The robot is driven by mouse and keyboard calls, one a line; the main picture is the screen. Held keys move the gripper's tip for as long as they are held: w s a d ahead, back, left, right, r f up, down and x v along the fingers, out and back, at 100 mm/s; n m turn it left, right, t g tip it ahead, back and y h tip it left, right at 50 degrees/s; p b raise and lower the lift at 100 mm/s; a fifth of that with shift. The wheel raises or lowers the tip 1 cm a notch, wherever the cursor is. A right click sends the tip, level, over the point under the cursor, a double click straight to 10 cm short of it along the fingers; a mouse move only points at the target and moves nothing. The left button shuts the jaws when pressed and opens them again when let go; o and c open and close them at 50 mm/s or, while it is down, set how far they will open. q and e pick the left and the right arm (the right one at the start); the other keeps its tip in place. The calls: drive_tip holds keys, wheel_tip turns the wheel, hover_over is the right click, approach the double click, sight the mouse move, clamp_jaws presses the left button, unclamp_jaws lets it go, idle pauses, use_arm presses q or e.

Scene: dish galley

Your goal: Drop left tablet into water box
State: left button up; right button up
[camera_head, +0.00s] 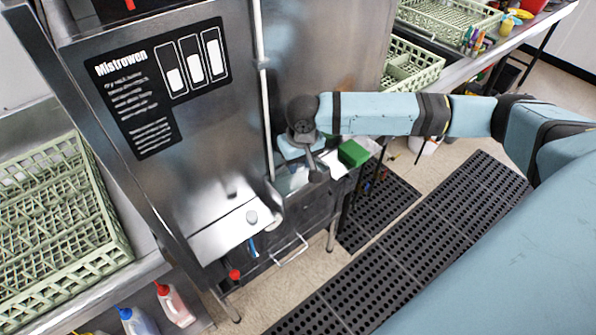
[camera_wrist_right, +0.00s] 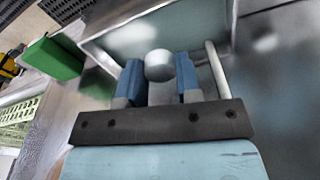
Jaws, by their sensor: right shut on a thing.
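A white round tablet (camera_wrist_right: 159,65) is between the two blue fingertips of my right gripper (camera_wrist_right: 160,80) in the right wrist view. The gripper is shut on it. In the head view my right gripper (camera_head: 316,168) points down over the front of the steel machine, and the tablet in it cannot be made out. A metal box with pale inner walls (camera_wrist_right: 143,38), which looks like the water box, lies just beyond the fingertips in the wrist view. My left gripper is out of view.
A green block (camera_head: 353,153) is close to the right of my gripper. A vertical rod (camera_head: 264,95) runs along the machine's front to its left. Green dish racks (camera_head: 60,225) stand at left and back right. Black mats (camera_head: 430,240) cover the floor.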

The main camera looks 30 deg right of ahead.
sight(298, 185)
drive_tip(key=shift+f, duration=0.65)
wheel_tip(298, 185, down, 3)
drive_tip(key=shift+f+p, duration=0.1)
drive_tip(key=shift+p, duration=0.3)
drive_tip(key=shift+w+f, duration=0.15)
drive_tip(key=shift+f, duration=0.2)
drive_tip(key=shift+f, duration=0.2)
drive_tip(key=shift+f+p, duration=0.3)
drive_tip(key=shift+f, duration=0.05)
drive_tip(key=o, duration=0.9)
